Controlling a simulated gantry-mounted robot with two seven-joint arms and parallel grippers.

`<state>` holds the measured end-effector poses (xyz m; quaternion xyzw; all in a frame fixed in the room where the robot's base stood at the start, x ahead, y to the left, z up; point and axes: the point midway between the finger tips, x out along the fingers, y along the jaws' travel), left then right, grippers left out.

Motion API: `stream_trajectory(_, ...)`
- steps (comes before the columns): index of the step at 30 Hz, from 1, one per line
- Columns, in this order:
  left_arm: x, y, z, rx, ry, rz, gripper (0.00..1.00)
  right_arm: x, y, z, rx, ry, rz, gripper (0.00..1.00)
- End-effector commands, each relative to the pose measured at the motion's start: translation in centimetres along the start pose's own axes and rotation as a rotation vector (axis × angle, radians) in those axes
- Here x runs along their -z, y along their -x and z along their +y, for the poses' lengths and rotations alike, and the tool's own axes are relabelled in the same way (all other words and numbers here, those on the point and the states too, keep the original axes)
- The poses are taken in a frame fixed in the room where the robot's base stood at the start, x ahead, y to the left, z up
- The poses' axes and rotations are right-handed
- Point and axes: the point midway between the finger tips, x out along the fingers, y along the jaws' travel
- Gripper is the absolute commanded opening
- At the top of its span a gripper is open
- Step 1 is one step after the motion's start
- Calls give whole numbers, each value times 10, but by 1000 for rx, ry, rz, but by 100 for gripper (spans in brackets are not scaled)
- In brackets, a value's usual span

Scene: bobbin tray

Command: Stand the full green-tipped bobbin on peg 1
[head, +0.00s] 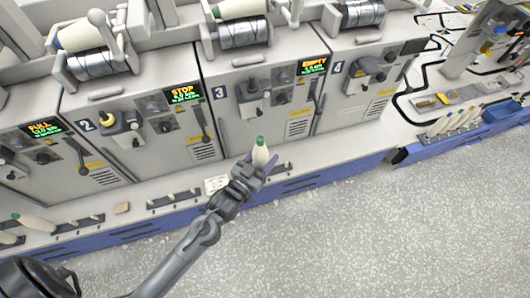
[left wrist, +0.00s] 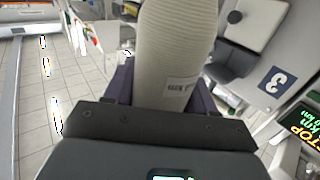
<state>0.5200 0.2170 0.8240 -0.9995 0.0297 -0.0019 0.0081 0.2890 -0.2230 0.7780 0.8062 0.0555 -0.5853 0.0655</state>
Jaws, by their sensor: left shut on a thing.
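My left gripper (head: 257,166) is shut on a cream bobbin with a green tip (head: 261,153). The bobbin is close to upright, tip up, in front of machine 3 and above the front ledge. In the left wrist view the wound bobbin (left wrist: 175,50) fills the space between the purple fingers, with a small printed label near its lower end. A row of short pegs (head: 174,198) stands on the ledge to the left. More pegs show just right of the gripper, partly hidden by it. I cannot tell which peg is peg 1. My right gripper is not in view.
Another green-tipped bobbin (head: 35,223) lies tilted on the ledge at far left. A tan block (head: 122,208) and a white card (head: 216,184) are on the ledge. A rack of several bobbins (head: 455,121) stands at right. The grey floor (head: 330,230) is clear.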

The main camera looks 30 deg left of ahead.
Motion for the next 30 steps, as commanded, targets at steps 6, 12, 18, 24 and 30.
stream_trajectory(6, -108, -20, -30, -23, -7, -2, 22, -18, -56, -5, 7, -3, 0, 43)
stream_trajectory(12, -184, -40, -69, -26, 0, -2, 22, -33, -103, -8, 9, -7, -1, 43)
stream_trajectory(18, -225, -57, -102, -18, 9, 0, 22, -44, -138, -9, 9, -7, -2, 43)
stream_trajectory(24, -240, -68, -120, -9, 13, 0, 22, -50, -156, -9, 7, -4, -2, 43)
stream_trajectory(30, -247, -72, -126, -5, 15, -1, 22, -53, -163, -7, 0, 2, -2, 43)
